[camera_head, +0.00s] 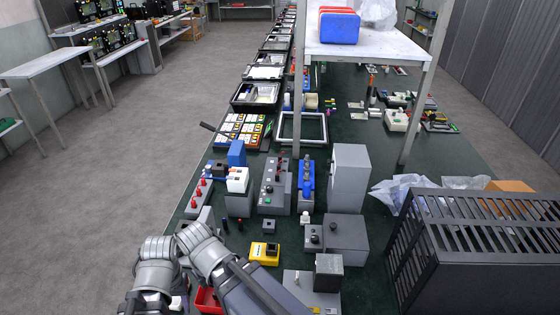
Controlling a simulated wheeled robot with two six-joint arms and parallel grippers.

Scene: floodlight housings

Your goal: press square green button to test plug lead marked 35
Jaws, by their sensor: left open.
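A grey control box (273,186) with dark knobs stands on the green work surface, and a small green button (267,200) shows low on its front. I cannot tell whether that button is square. No lead marked 35 can be made out; labels are too small to read. My left gripper (152,304) is at the bottom edge, left of centre, partly cut off and partly hidden by my arm. It is open, well below and left of the control box, apart from it. My right gripper is not in view.
A grey strip with red plugs (199,193) and a yellow box (265,253) with a black top are near my arm. A red tray (207,300) sits partly behind it. A black slatted crate (480,250) fills the right. Bare floor (110,180) lies left.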

